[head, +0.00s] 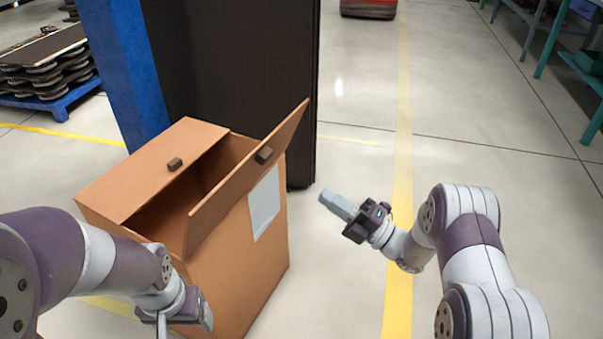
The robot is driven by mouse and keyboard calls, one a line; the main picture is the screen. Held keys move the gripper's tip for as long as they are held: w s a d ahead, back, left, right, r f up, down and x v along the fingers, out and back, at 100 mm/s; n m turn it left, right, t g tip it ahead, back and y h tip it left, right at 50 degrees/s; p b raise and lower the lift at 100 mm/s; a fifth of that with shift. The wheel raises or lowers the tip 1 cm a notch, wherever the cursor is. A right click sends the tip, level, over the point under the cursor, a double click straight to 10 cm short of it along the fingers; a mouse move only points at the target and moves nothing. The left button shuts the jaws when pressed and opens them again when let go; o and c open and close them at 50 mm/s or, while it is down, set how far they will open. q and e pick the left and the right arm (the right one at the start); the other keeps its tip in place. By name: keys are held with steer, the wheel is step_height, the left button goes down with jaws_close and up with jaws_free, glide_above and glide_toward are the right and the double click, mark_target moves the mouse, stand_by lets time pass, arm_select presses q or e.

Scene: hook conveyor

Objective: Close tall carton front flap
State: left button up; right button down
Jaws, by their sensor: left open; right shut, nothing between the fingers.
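A tall brown carton (240,268) stands on the floor left of centre, with a pale label on its right-hand face. Its left flap (150,172) lies nearly flat over part of the top and has a small dark block on it. Its right-hand flap (240,178) stands up at a slant, also with a small dark block. A dark opening shows between the flaps. I cannot tell which is the front flap. My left gripper (184,322) is open, low at the carton's near side, partly cut off; contact is unclear. My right gripper (338,205) is shut and empty, right of the carton and apart from it.
A blue post (128,70) and a dark tall panel (240,70) stand right behind the carton. A blue pallet with stacked dark parts (45,75) is at far left. Teal benches (560,45) stand far right.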

mark_target(269, 158)
steer(key=b+x, duration=0.2)
steer(key=x, duration=1.1)
steer(key=shift+w+f, duration=0.15)
steer(key=shift+w, duration=0.1)
steer(key=shift+a+r, duration=0.1)
steer(key=shift+r, duration=0.1)
